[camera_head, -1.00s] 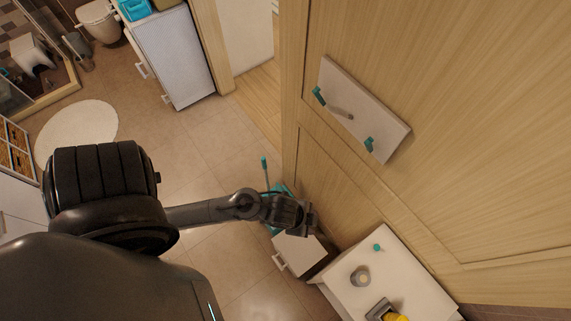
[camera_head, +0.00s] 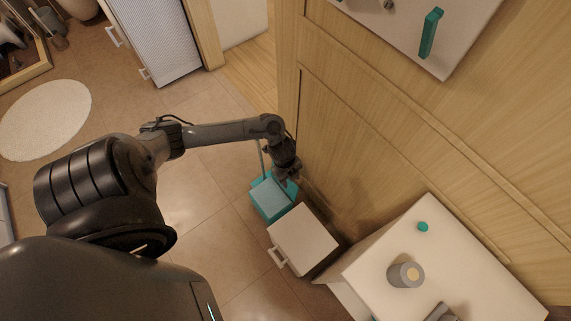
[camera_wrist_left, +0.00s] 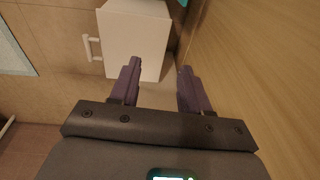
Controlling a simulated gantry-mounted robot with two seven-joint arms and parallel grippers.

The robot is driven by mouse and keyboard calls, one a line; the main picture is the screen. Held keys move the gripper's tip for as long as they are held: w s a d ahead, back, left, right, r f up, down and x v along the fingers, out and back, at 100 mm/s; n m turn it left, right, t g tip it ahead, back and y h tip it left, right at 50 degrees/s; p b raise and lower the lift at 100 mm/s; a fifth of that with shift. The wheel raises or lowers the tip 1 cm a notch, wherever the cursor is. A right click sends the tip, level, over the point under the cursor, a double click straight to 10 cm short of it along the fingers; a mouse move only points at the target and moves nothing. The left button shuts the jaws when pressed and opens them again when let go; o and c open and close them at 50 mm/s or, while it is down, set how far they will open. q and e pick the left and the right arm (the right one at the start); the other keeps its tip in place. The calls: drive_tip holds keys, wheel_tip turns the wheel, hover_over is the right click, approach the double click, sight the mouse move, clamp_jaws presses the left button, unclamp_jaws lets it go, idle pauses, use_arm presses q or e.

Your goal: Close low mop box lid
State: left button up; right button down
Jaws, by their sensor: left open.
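A low teal box (camera_head: 270,203) stands on the floor by the wooden wall, with a mop-like stick rising at its far side. Its paler flat top shows; my gripper partly hides its far right side, and I cannot tell how the lid sits. My left gripper (camera_head: 289,176) hangs just above this box's far right edge; contact is unclear. In the left wrist view the fingers of this gripper (camera_wrist_left: 158,88) are apart with nothing between them. The right gripper is not in view.
A white box with a handle (camera_head: 305,238) stands close beside the teal box, on its near right. A white cabinet (camera_head: 440,260) holding a jar (camera_head: 405,274) stands to the right. The wooden wall (camera_head: 370,150) is close to my gripper. Floor at left is open.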

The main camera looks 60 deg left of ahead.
use_arm(q)
drive_tip(key=w+a+f+y+b, duration=0.1)
drive_tip(key=w+a+f+b, duration=0.1)
drive_tip(key=a+f+b, duration=0.35)
drive_tip(key=w+a+f+y+b, duration=0.1)
drive_tip(key=w+a+f+b, duration=0.2)
drive_tip(key=a+b, duration=0.4)
drive_tip(key=f+b, duration=0.1)
drive_tip(key=f, duration=0.2)
drive_tip(key=f+b, duration=0.2)
drive_tip(key=f, duration=0.1)
drive_tip(key=f+b, duration=0.2)
drive_tip(key=f, duration=0.2)
drive_tip(key=shift+w+a, duration=0.1)
drive_tip(key=shift+a, duration=0.2)
drive_tip(key=shift+r, duration=0.1)
clamp_jaws()
